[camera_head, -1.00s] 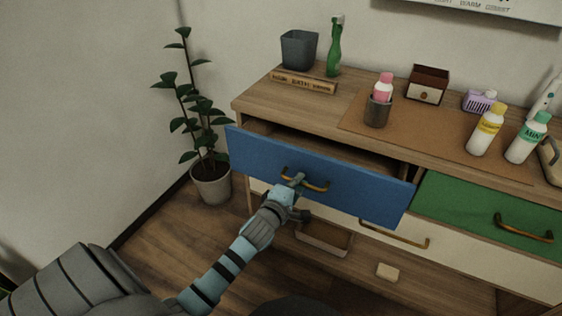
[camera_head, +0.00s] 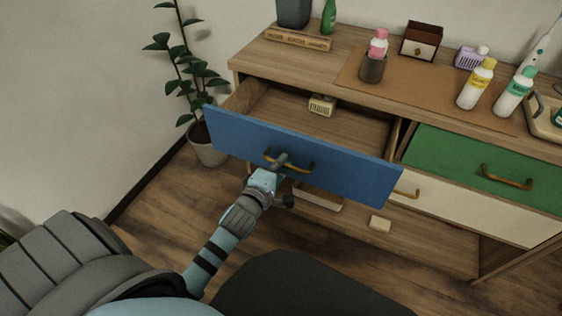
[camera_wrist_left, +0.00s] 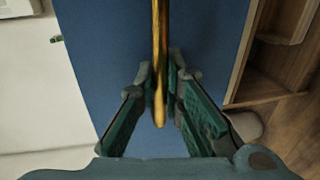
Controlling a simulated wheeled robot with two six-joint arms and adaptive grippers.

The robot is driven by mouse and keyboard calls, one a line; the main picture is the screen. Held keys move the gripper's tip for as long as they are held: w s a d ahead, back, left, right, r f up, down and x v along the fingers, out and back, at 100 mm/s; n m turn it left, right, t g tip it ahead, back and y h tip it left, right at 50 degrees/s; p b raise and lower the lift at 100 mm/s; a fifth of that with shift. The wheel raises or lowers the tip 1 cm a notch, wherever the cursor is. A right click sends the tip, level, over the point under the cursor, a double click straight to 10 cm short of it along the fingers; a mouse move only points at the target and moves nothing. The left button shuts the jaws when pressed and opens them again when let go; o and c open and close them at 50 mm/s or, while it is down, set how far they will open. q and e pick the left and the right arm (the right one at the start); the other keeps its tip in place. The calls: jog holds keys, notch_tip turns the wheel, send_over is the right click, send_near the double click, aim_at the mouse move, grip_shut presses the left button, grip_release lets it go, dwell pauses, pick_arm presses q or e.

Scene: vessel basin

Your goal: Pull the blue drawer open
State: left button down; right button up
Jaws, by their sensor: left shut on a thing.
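The blue drawer (camera_head: 345,172) stands well out from the dresser, and its wooden inside shows. A small pale item with a dark face (camera_head: 322,105) lies in it near the back. My left gripper (camera_head: 282,163) is shut on the brass handle (camera_head: 300,168) of the blue drawer. In the left wrist view the handle (camera_wrist_left: 160,60) runs between the fingers (camera_wrist_left: 162,95), with the blue front (camera_wrist_left: 100,50) behind. My right gripper is not in view.
The green drawer (camera_head: 480,170) to the right is closed. Bottles (camera_head: 476,84), a cup (camera_head: 373,68) and a small box (camera_head: 421,42) stand on the dresser top. A potted plant (camera_head: 207,145) stands at the left. Floor is bare before the dresser.

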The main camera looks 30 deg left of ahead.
pick_arm(q)
jog(key=c, duration=1.7)
grip_release()
jog(key=shift+s, duration=0.1)
jog(key=v, duration=1.1)
jog(key=shift+s+d+r, duration=0.1)
jog(key=shift+s+r, duration=0.05)
jog(key=shift+s, duration=0.25)
